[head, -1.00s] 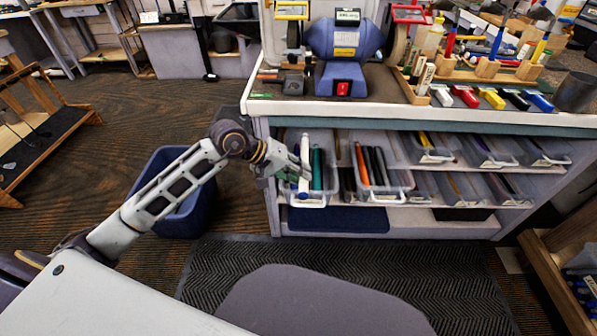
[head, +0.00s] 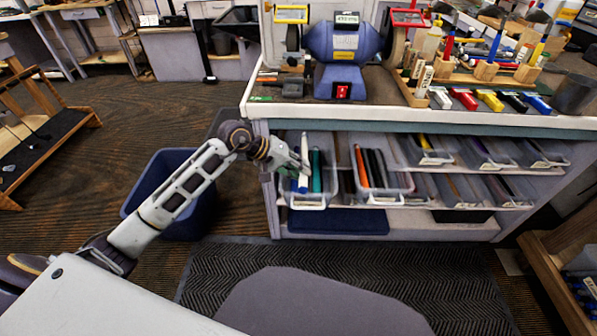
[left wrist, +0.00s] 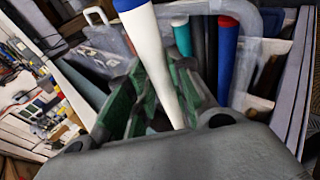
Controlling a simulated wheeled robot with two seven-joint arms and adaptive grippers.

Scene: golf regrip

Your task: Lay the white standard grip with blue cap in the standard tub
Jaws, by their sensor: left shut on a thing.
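My left gripper (head: 295,168) is shut on a white grip (head: 304,150) at the left tub on the shelf under the bench. In the left wrist view the white grip (left wrist: 148,50) has a blue cap (left wrist: 130,4) and stands out between the green finger pads (left wrist: 150,100). The clear tub (head: 309,203) holds a teal grip (head: 317,172) beside the white one. Whether the held grip touches the tub floor is hidden. My right gripper is not in view.
A second clear tub (head: 385,195) to the right holds black and red grips. More tubs (head: 470,155) fill the shelves farther right. The bench top (head: 400,118) overhangs the tubs. A blue bin (head: 170,215) stands on the floor below my left arm.

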